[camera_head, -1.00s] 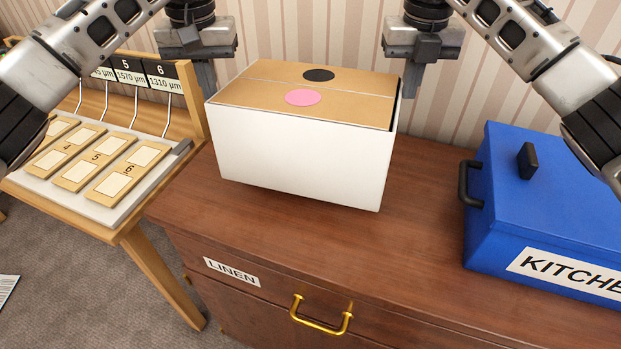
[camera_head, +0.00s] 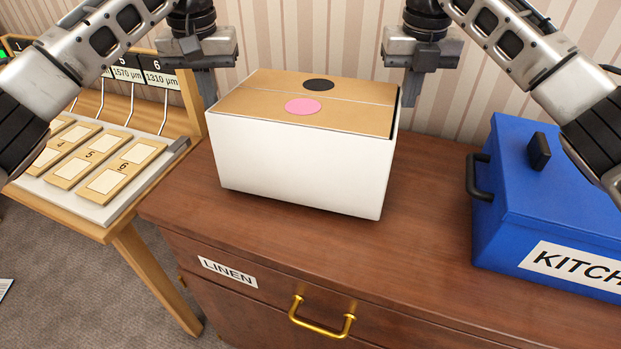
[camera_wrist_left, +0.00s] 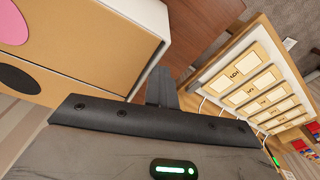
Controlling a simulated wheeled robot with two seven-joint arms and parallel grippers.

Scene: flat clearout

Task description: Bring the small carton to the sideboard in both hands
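The small carton (camera_head: 300,165) is a white box with tan top flaps, a pink disc and a black disc. It is upright over the sideboard top (camera_head: 420,220); whether its base touches the wood is hard to tell. My left gripper (camera_head: 208,88) is at its left side and my right gripper (camera_head: 414,88) at its right side, both towards the back. Each gripper's fingers look closed together as one dark block, pointing down. In the left wrist view my left fingers (camera_wrist_left: 161,88) are beside the carton (camera_wrist_left: 100,45); contact is not clear.
A blue box labelled KITCHEN (camera_head: 545,200) stands on the sideboard at right. A wooden stand with numbered plates (camera_head: 100,165) is close at left. The sideboard front has a LINEN label (camera_head: 228,271) and a brass handle (camera_head: 321,318). A striped wall is behind.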

